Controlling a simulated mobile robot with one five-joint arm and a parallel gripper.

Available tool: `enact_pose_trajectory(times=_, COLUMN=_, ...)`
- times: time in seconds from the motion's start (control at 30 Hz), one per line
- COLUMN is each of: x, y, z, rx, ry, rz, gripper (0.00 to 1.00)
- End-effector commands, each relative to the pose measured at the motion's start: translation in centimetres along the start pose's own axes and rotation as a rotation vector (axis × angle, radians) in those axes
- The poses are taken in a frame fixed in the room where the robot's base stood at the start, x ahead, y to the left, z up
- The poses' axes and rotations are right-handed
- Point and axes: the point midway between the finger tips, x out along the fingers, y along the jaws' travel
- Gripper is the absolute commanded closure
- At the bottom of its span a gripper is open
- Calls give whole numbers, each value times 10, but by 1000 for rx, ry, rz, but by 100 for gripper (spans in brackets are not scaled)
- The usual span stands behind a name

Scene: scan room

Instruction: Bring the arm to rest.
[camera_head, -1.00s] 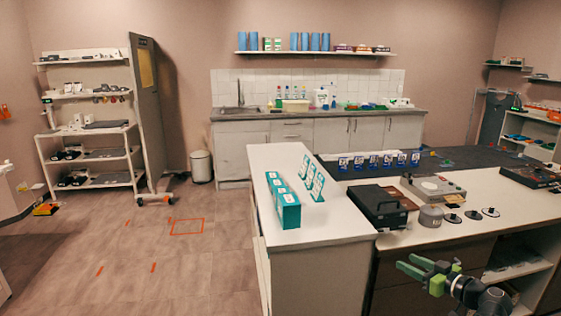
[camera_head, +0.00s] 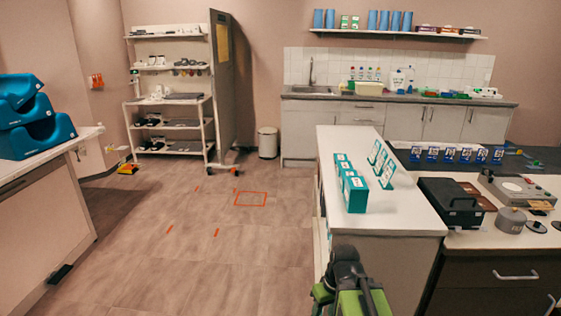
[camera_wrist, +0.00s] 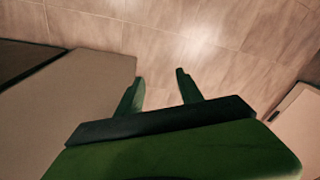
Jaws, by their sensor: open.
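My gripper (camera_wrist: 159,76) is open and empty in the wrist view, its two green fingers apart and pointing towards bare floor. Part of my dark and green arm shows at the bottom of the head view, in front of the near end of the white counter. The fingertips cannot be made out there. Nothing is between the fingers.
A left table (camera_head: 50,168) carries blue stacked holders (camera_head: 33,120). The floor (camera_head: 185,240) between them is mostly clear, with orange marks. A bin (camera_head: 268,143) stands at the back.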

Motion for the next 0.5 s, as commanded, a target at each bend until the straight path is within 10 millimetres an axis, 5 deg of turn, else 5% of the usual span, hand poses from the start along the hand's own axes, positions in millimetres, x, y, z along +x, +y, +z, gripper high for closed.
enact_pose_trajectory(times=0.2, x=-3, y=29, z=28, rx=405, ry=-86, rz=131, gripper=56)
enact_pose_trajectory(times=0.23, x=-25, y=28, z=26, rx=394, ry=-86, rz=130, gripper=56)
enact_pose_trajectory(times=0.5, x=-105, y=19, z=17, rx=388, ry=-84, rz=127, gripper=56)
